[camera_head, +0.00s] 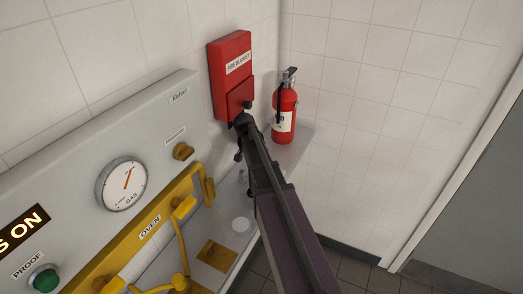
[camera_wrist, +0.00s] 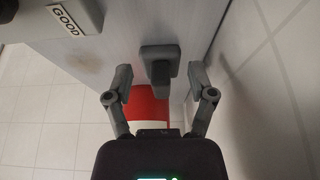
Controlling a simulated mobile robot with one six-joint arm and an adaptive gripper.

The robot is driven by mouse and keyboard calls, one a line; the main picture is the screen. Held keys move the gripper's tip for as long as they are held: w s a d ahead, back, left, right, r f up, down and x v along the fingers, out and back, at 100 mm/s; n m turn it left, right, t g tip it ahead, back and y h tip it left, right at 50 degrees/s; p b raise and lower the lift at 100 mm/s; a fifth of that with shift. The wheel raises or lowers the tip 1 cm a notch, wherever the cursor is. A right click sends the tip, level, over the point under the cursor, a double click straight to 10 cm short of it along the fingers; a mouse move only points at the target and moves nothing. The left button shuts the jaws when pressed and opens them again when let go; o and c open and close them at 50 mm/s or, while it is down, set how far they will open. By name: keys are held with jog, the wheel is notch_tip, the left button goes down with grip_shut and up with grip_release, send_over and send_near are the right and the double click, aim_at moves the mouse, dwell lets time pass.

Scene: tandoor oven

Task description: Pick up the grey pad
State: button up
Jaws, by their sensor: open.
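The grey pad (camera_wrist: 159,54) shows in the wrist view as a dark grey block with a narrower upright part, set against a pale grey surface. My gripper (camera_wrist: 158,80) is open, with one finger on each side of the narrower part. I see gaps between the fingers and the pad, and nothing is gripped. In the head view my gripper (camera_head: 243,121) is small and dark at the far end of my arm, in front of the red box. I cannot make out the pad there; my arm covers part of the ledge.
A red fire blanket box (camera_head: 232,72) hangs on the tiled wall. A fire extinguisher (camera_head: 285,112) stands on the grey ledge (camera_head: 300,137), close right of my arm. The oven panel (camera_head: 75,175) with yellow rails (camera_head: 140,240) lies left. A "GOOD" label (camera_wrist: 67,17) shows in the wrist view.

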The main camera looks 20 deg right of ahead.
jog(key=shift+w+d+f+b, duration=0.25)
jog(key=shift+w+d, duration=0.55)
jog(key=shift+d, duration=0.2)
jog(key=shift+w+d+f+b, duration=0.2)
jog(key=shift+w+d, duration=0.55)
jog(key=shift+d, duration=0.25)
jog(key=shift+f, duration=0.15)
jog(key=shift+d, duration=0.1)
grip_shut()
